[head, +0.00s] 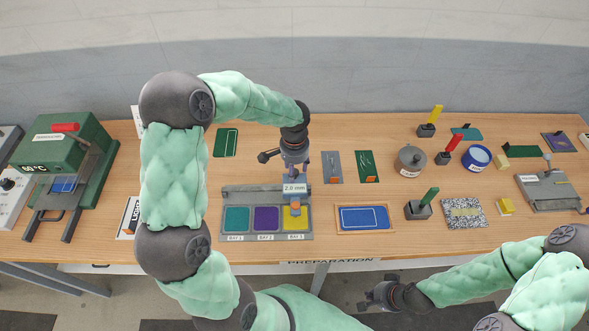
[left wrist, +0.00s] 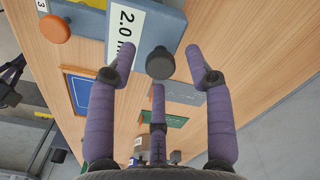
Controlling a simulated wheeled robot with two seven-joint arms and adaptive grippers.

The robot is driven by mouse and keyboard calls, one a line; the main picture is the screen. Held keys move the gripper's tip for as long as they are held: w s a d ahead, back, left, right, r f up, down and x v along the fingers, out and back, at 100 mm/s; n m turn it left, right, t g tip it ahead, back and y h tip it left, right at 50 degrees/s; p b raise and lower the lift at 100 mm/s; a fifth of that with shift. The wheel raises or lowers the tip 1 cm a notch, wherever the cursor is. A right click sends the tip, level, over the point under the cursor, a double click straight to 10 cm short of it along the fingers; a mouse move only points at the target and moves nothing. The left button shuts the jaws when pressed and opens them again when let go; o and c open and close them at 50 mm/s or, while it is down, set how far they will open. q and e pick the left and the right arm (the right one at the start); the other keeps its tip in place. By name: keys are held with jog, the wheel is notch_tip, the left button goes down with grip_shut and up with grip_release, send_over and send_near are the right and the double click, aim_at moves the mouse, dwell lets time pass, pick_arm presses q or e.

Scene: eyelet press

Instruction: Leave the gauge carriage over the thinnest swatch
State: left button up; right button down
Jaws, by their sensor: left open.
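The gauge carriage (head: 294,187) is blue-grey with a 2.0 mm readout and stands at the right end of the grey gauge base (head: 217,212), above the yellow swatch (head: 294,219). The teal swatch (head: 236,219) and purple swatch (head: 266,219) lie in the bays left of it. In the left wrist view the carriage (left wrist: 150,25) has a dark round knob (left wrist: 160,63). My left gripper (left wrist: 163,70) is open, its fingers spread on either side of the knob with visible gaps. My right gripper (head: 372,297) hangs in front of the table, its jaws unclear.
A blue card in a tray (head: 364,218) lies right of the gauge. A green press (head: 65,160) stands at the far left. An orange knob (left wrist: 54,28) shows in the left wrist view.

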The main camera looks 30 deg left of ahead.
pick_arm(q)
jog(key=shift+f, duration=0.2)
grip_shut()
jog(key=s+a, duration=0.5)
jog(key=a, duration=0.3)
grip_release()
jog(key=shift+w+r, duration=0.1)
